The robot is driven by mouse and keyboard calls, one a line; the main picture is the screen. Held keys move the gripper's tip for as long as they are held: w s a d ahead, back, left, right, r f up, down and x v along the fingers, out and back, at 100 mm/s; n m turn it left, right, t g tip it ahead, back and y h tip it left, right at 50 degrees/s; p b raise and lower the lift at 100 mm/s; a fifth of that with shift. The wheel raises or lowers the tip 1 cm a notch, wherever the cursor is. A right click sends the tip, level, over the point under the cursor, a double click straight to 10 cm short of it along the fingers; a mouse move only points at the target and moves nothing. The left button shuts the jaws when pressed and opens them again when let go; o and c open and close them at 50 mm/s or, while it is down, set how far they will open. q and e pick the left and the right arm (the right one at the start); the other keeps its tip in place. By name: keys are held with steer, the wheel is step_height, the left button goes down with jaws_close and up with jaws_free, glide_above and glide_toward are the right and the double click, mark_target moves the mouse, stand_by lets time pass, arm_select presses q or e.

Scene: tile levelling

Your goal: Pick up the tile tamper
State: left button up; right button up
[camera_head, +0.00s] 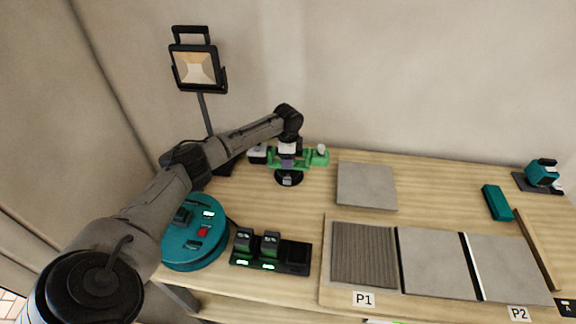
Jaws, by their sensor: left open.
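What looks like the tile tamper (313,161) stands at the back of the wooden bench, left of centre. It has a green body with side handles, pale ends and a black round base. My left arm reaches over from the left, and my left gripper (287,160) points down at the middle of the green body. The gripper is open. It covers part of the tamper, and I cannot tell whether the fingers touch it. My right gripper is not in view.
A grey tile (366,186) lies right of the tamper. In front are a ribbed P1 bed (363,255) and two grey tiles (434,262). A teal reel (194,234), a charger with batteries (271,252) and a work lamp (196,67) stand left. A teal device (542,173) sits far right.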

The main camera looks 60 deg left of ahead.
arm_select(q)
steer(key=shift+f, duration=0.15)
stand_by(0.4)
jaws_close()
stand_by(0.5)
